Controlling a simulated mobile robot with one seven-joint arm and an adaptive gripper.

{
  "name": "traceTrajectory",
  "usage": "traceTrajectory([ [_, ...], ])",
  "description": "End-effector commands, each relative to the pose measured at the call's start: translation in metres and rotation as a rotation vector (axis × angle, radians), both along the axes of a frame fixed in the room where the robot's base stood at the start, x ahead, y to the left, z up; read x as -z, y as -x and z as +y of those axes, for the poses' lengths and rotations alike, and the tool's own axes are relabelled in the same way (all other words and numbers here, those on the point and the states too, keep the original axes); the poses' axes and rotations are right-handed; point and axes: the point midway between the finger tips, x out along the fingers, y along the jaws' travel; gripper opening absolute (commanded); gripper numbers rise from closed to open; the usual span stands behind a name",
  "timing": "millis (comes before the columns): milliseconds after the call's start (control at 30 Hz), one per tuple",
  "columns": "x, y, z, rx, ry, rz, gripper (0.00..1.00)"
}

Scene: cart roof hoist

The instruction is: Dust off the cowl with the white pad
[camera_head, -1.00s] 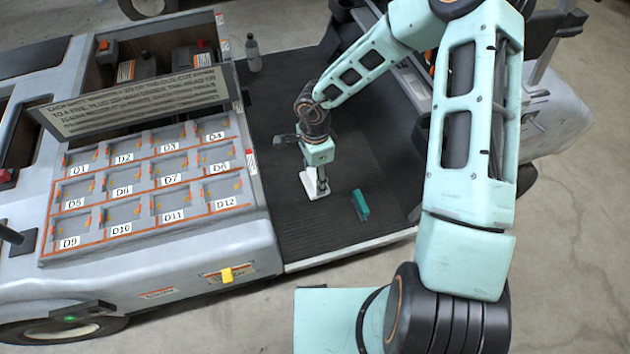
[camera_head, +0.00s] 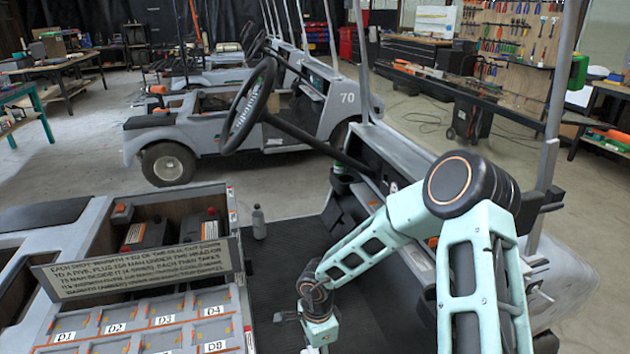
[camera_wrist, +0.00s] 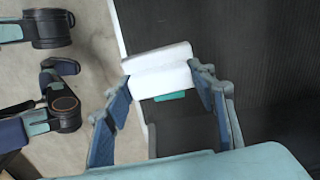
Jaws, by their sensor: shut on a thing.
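My gripper (camera_wrist: 160,78) is shut on the white pad (camera_wrist: 158,60), which sits between its fingertips in the wrist view. The pad shows over the dark ribbed cart floor (camera_wrist: 250,50), near its pale edge; I cannot tell whether it touches the floor. The grey front body of the cart (camera_head: 565,270) is at the right, partly behind my arm. I cannot tell exactly which part is the cowl.
A teal block (camera_wrist: 171,96) shows just below the pad in the wrist view. A bottle (camera_head: 258,223) stands on the cart floor. A lettered sign (camera_head: 140,268) is above the labelled compartments at left. A steering wheel (camera_head: 248,108) and roof posts rise beyond.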

Motion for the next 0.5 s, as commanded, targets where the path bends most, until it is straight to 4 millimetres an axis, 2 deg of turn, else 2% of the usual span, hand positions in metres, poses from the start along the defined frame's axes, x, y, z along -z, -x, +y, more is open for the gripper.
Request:
traceTrajectory([
  [167, -0.016, -0.016, -0.008, -0.104, 0.002, -0.007, 0.32],
  [500, -0.073, -0.057, -0.041, -0.477, 0.016, -0.012, 0.32],
])
